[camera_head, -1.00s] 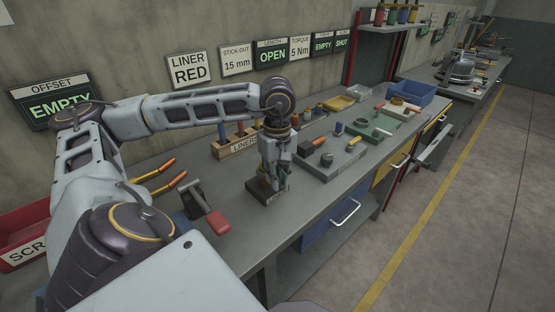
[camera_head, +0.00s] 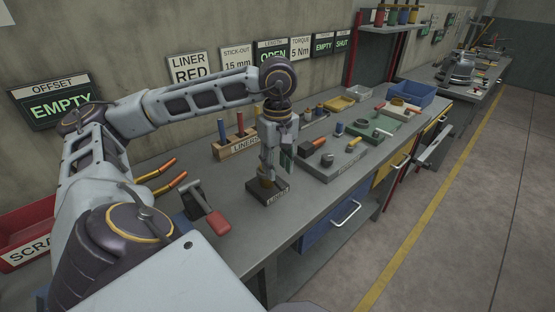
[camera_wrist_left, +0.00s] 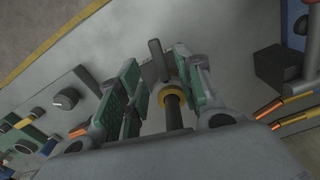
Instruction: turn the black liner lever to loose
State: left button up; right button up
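A small dark block (camera_head: 270,194) with a white label on its front stands on the bench, a brass-coloured cylinder (camera_head: 265,183) on top. In the left wrist view a brass ring (camera_wrist_left: 172,93) with a black rod through it lies between my fingers. A dark grey bar (camera_wrist_left: 157,58), which looks like the lever, stands just beyond the ring. My left gripper (camera_head: 278,164) is above the block, pointing down. In its wrist view the green-padded fingers (camera_wrist_left: 160,88) are apart, with gaps to the ring. The lever's setting cannot be read. My right gripper is out of view.
The liner rack (camera_head: 238,151) with blue and red pegs stands behind the block. The bench front is clear.

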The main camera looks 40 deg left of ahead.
aim_at(277, 181)
pick_arm(q)
notch_tip(277, 181, up, 8)
jog(key=shift+f, duration=0.25)
dwell(0.5)
jog(key=shift+r, duration=0.1)
dwell(0.9)
